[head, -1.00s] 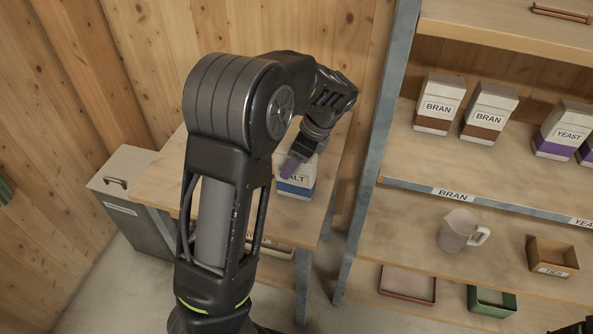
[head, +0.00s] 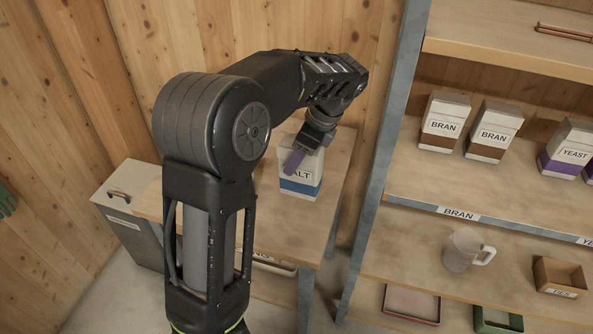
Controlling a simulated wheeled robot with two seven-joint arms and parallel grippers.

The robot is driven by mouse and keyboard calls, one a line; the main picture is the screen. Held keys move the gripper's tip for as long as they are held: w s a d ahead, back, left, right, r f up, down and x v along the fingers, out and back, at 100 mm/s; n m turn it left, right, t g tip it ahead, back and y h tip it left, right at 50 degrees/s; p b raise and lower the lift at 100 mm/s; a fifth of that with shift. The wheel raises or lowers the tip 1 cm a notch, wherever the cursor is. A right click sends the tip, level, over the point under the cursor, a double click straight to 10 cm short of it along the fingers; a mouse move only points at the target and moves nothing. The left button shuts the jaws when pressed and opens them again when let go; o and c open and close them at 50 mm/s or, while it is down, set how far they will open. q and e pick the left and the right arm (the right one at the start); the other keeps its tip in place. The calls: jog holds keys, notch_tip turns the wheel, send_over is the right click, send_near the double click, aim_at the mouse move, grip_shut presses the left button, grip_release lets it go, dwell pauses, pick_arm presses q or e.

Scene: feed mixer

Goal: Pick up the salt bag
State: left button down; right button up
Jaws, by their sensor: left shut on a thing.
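The salt bag (head: 301,188), white with a blue band and a partly hidden label ending in "ALT", shows upright over the small wooden table (head: 320,228) in the head view. My left gripper (head: 298,160) reaches down to it from above and is shut on its upper part. A purple finger pad shows in front of the bag, and the other finger is hidden. The bag seems slightly raised, but I cannot see a clear gap under it. My right gripper is out of view.
The shelf unit at right holds bran bags (head: 444,128), yeast bags (head: 567,150), a clear jug (head: 465,250) and a small wooden box (head: 560,277). Its grey post (head: 385,150) stands close to the table's right side. A grey bin (head: 125,230) stands at left.

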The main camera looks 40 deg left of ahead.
pick_arm(q)
notch_tip(320, 180, up, 3)
jog(key=shift+f, duration=0.1)
